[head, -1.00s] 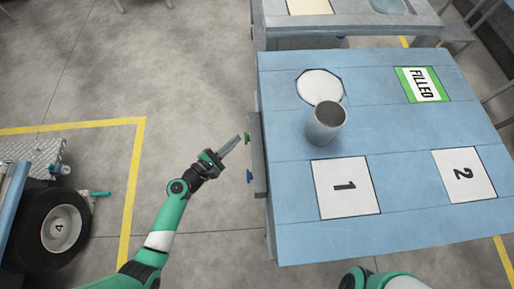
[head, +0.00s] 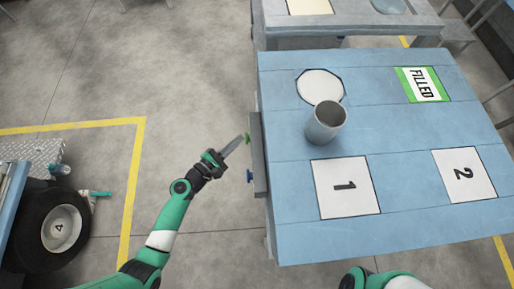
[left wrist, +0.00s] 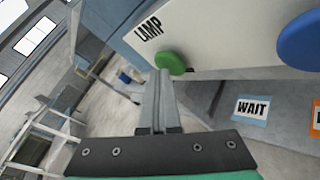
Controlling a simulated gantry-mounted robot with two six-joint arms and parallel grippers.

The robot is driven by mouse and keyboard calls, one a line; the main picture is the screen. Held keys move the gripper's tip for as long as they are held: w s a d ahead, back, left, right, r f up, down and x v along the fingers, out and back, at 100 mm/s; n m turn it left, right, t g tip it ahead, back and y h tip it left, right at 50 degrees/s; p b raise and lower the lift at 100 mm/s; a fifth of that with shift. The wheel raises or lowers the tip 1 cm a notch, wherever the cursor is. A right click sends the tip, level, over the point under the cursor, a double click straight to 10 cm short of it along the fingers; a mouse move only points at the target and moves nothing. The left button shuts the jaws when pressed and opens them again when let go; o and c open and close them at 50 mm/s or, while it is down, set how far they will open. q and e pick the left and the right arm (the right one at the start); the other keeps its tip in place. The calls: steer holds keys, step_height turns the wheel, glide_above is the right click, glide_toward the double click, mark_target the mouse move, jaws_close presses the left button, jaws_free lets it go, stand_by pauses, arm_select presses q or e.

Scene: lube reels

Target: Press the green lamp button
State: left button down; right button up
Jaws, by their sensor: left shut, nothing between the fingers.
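The green lamp button (head: 247,139) sticks out from the panel on the table's left side. In the left wrist view the green button (left wrist: 170,62) sits below the word LAMP on a pale panel (left wrist: 215,35). My left gripper (head: 240,139) is shut and empty, its fingertips right at the button. In the left wrist view the fingertips (left wrist: 160,75) overlap the button's lower left edge; I cannot tell whether they touch it. My right gripper is out of view; only part of my right arm shows at the bottom of the head view.
A blue button (head: 250,176) is on the same panel, near the green one. A grey cup (head: 326,122) stands on the blue table (head: 290,235) beside a white octagonal plate (head: 318,84). The floor between is clear.

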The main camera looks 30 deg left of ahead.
arm_select(q)
steer(key=shift+w+d, duration=0.1)
stand_by(0.5)
steer(key=shift+s+a, duration=0.25)
steer(key=shift+a, duration=0.15)
steer(key=s+a, duration=0.3)
steer(key=a, duration=0.2)
steer(key=shift+s, duration=0.25)
stand_by(0.6)
